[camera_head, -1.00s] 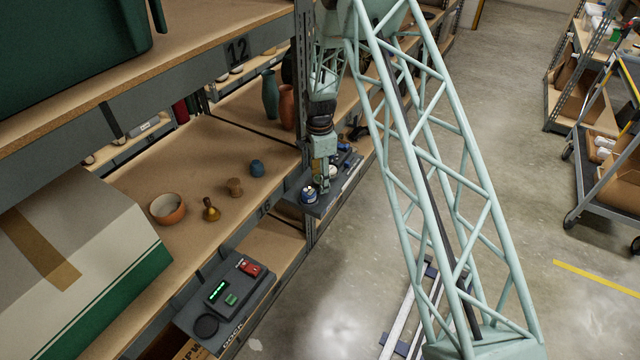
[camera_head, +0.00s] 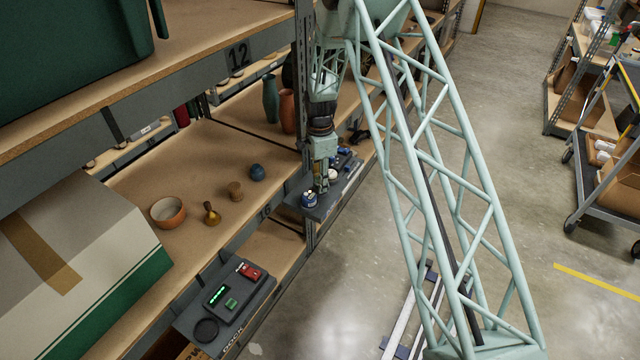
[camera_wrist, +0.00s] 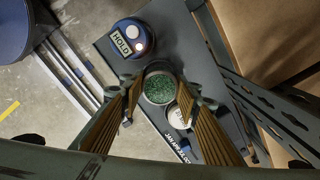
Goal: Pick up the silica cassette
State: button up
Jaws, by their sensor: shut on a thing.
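The silica cassette (camera_wrist: 160,88), a small round container with green granules showing on top, sits between my fingertips in the wrist view. My gripper (camera_wrist: 162,87) is shut on it, with one finger on each side. In the head view my gripper (camera_head: 321,188) points down over a dark grey ledge (camera_head: 325,209) at the shelf's edge. The cassette cannot be made out clearly there. I cannot tell whether it still touches the ledge.
A blue round unit marked HOLD (camera_wrist: 132,39) stands close beside the cassette. A white round piece (camera_wrist: 178,117) is close on the other side, partly behind a finger. A shelf upright (camera_head: 306,110) stands just left of my gripper. The aisle floor (camera_head: 540,200) is clear.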

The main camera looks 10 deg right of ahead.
jog(key=shift+r+p, duration=0.8)
jog(key=shift+r, duration=3.55)
jog(key=shift+s, duration=0.15)
jog(key=s+r+n, duration=0.3)
jog(key=s+n, duration=1.3)
jog(key=shift+n, duration=0.4)
jog(key=shift+f, duration=0.1)
jog(key=s+f, duration=0.4)
jog(key=f, duration=1)
jog(key=shift+f, duration=0.4)
jog(key=shift+s, duration=0.1)
